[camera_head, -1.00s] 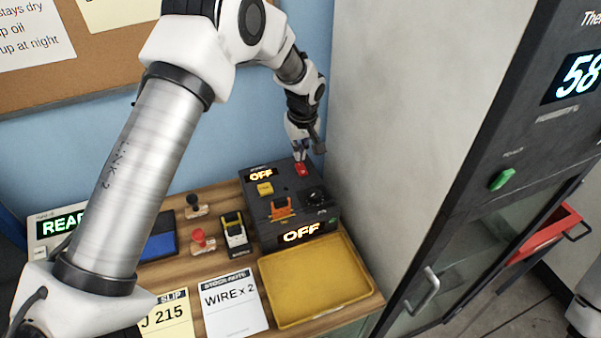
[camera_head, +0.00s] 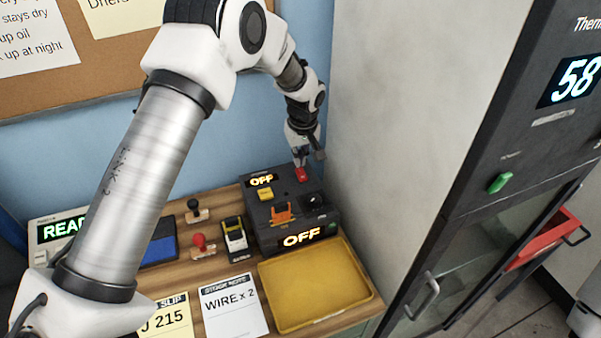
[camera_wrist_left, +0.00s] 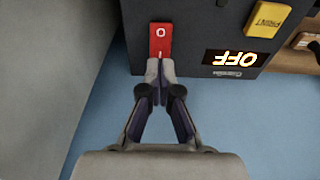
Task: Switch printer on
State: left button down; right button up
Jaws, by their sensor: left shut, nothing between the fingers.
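The printer (camera_head: 265,212) is a dark box at the back right of the bench, with two displays that read OFF. Its red rocker switch (camera_head: 301,175) is on the top near the back right corner; in the left wrist view the switch (camera_wrist_left: 160,36) shows a "0" mark at its far end. My left gripper (camera_head: 300,163) is shut and empty, pointing down at the switch. In the left wrist view its fingertips (camera_wrist_left: 160,66) overlap the switch's near end; whether they touch it I cannot tell. My right gripper is not in view.
A yellow tray (camera_head: 318,316) lies in front of the printer. Stamps (camera_head: 199,240), a blue pad (camera_head: 160,250) and paper slips (camera_head: 236,308) lie to the left. A grey wall (camera_head: 400,90) and a dark cabinet (camera_head: 480,215) stand close on the right.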

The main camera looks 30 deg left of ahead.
aim_at(300, 171)
pick_arm(q)
jog(key=shift+w, duration=0.1)
jog(key=shift+f+b, duration=0.6)
jog(key=shift+f, duration=0.6)
dwell(0.7)
jog(key=shift+r, duration=0.1)
notch_tip(300, 171, up, 2)
jog(key=shift+r+p, duration=0.1)
jog(key=shift+p, duration=0.85)
notch_tip(300, 171, up, 3)
jog(key=shift+f+p, duration=0.2)
jog(key=shift+p, duration=0.7)
jog(key=shift+r+p, duration=0.75)
jog(key=shift+r, duration=0.3)
jog(key=shift+f, duration=0.15)
